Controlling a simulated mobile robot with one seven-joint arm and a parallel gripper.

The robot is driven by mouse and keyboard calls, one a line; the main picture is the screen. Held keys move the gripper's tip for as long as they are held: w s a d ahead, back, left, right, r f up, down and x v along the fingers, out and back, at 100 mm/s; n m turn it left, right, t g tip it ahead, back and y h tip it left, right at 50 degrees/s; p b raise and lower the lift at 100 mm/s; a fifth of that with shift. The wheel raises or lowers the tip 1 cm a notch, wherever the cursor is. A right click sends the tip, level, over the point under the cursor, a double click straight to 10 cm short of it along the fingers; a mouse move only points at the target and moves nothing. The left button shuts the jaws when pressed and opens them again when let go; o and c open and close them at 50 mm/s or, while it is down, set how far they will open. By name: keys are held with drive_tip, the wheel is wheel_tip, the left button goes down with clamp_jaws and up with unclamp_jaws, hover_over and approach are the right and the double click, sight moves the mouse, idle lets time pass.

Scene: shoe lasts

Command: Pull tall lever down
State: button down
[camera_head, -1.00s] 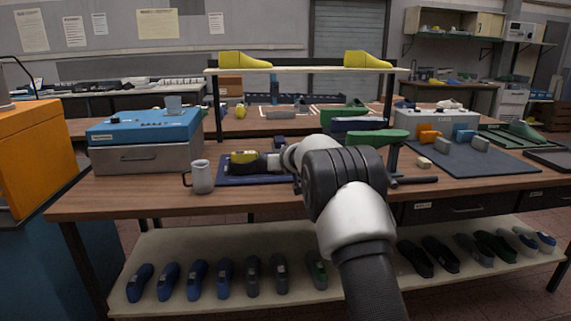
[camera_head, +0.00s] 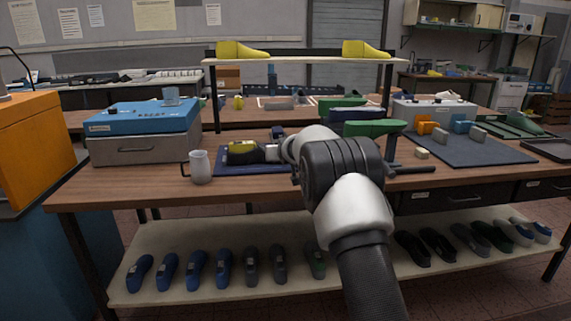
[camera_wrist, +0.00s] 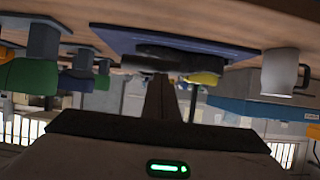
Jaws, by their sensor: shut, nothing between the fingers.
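My gripper (camera_wrist: 160,98) points at the worktable in the upside-down wrist view, its fingers together and empty. In the head view my arm hides it. Ahead of it, a black and yellow device (camera_head: 248,152) sits on a dark blue mat (camera_head: 225,169); the device also shows in the wrist view (camera_wrist: 203,78). A thin dark upright bar (camera_wrist: 193,103) shows beside my fingers in the wrist view; I cannot tell whether it is the tall lever or a shelf post. A black horizontal bar (camera_head: 415,170) sticks out right of my arm. No lever can be surely made out.
A grey mug (camera_head: 200,168) stands left of the mat, near the front edge. A blue-topped box (camera_head: 145,117) is behind it. A green last (camera_head: 374,128) stands on a post at right. Yellow lasts (camera_head: 241,49) stand on a raised shelf. Shoes line the lower shelf (camera_head: 180,238).

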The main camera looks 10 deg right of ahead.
drive_tip(key=s+f, duration=0.1)
drive_tip(key=s, duration=0.8)
drive_tip(key=shift+p, duration=0.35)
drive_tip(key=shift+s, duration=0.15)
